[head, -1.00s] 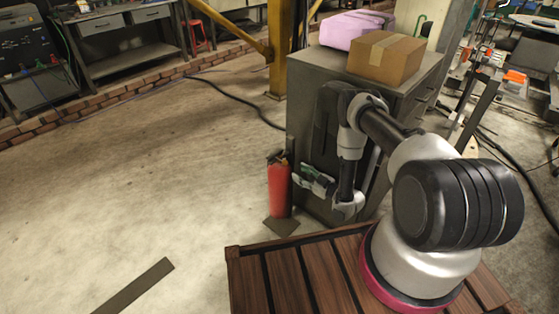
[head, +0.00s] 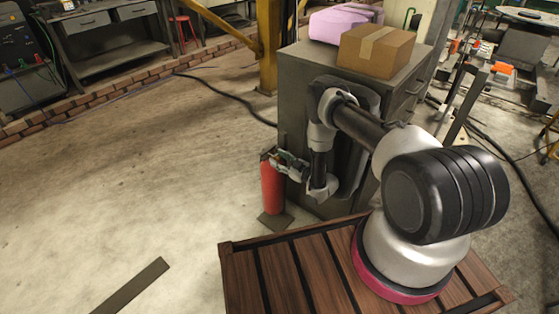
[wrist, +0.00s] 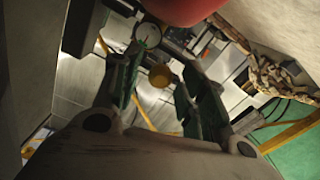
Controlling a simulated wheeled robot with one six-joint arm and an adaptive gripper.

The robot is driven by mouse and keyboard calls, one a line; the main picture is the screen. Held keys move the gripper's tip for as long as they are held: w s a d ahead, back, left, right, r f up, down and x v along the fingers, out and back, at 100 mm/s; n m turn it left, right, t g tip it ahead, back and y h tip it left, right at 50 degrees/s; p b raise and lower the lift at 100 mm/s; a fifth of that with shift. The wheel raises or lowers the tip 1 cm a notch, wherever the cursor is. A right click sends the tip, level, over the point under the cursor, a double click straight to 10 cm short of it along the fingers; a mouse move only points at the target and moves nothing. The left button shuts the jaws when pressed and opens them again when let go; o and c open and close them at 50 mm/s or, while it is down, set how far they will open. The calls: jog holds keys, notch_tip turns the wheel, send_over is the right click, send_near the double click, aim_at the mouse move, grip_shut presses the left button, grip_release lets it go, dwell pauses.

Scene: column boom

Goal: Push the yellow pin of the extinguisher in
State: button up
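The red fire extinguisher (head: 271,188) stands upright on a dark floor plate, left of the grey cabinet. In the wrist view its red body (wrist: 182,8) is at the top edge, with a round gauge (wrist: 148,34) near it. The yellow pin (wrist: 160,76) shows as a small round yellow end, in the gap between my fingers in the picture; how far beyond the fingertips it lies I cannot tell. My gripper (wrist: 163,66) is open, its two dark green fingers apart with nothing clamped. In the head view my gripper (head: 279,157) is at the extinguisher's top; the pin cannot be made out there.
The grey cabinet (head: 300,100) stands close behind my arm and right of the extinguisher. A cardboard box (head: 376,50) and a pink case (head: 340,23) are on it. A black cable (head: 225,95) runs across the floor. Floor left of the extinguisher is open.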

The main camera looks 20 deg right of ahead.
aim_at(279, 159)
grip_shut()
jog(key=shift+x, duration=1)
jog(key=shift+o, duration=1)
grip_release()
jog(key=shift+s+d, duration=0.1)
jog(key=v, duration=0.7)
jog(key=shift+s, duration=0.15)
